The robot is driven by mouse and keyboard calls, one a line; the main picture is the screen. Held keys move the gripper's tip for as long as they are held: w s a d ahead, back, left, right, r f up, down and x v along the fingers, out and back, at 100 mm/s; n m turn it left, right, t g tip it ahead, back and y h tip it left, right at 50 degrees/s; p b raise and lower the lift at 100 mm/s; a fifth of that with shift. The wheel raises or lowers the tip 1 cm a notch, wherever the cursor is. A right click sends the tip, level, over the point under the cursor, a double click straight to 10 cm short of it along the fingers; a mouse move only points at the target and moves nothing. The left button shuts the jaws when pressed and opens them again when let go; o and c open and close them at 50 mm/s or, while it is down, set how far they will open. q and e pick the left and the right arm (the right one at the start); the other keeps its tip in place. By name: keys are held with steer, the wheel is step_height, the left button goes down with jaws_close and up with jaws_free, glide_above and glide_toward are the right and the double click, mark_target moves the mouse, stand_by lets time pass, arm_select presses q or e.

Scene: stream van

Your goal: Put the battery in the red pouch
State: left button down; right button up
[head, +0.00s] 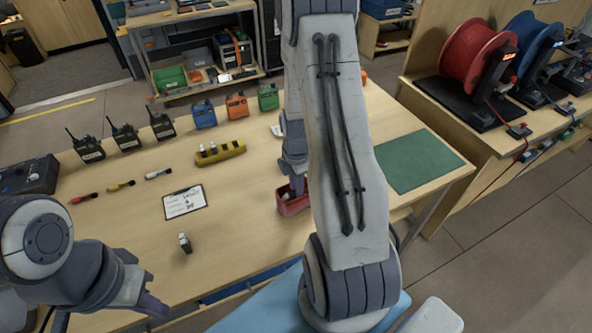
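A small dark-and-white block (185,243), which looks like a battery, stands alone on the table left of centre. The red pouch (290,207) is on the table near the middle, partly hidden behind my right arm. My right gripper (297,186) points down at the pouch, its fingertips at or just inside the opening. Whether it holds anything is hidden. My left gripper (153,307) is low at the table's front edge, in front of the block and apart from it. Its finger gap does not show clearly.
A yellow holder (220,153) with white-topped items, a labelled card (185,202), several radios and coloured markers stand behind. A green mat (418,160) lies at right. Red (470,55) and blue cable reels stand on the right bench. The table's front left is mostly clear.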

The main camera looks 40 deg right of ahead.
step_height(320, 180, up, 12)
steer(key=b, duration=0.1)
steer(key=s+a+r+m, duration=0.1)
steer(key=a+r+m, duration=0.1)
steer(key=a, duration=0.7)
steer(key=s+a+r+m, duration=0.1)
steer(key=s+a+r, duration=0.15)
steer(key=a, duration=0.65)
steer(key=s+a+r+m, duration=0.1)
steer(key=s+a+m, duration=0.1)
steer(key=s+a, duration=0.3)
steer(key=s+a+r+m+y, duration=0.1)
steer(key=s+a+r+m, duration=0.1)
steer(key=s+a, duration=0.4)
steer(key=shift+s+a+m, duration=0.3)
steer(key=shift+s+m, duration=0.5)
steer(key=shift+s, duration=0.25)
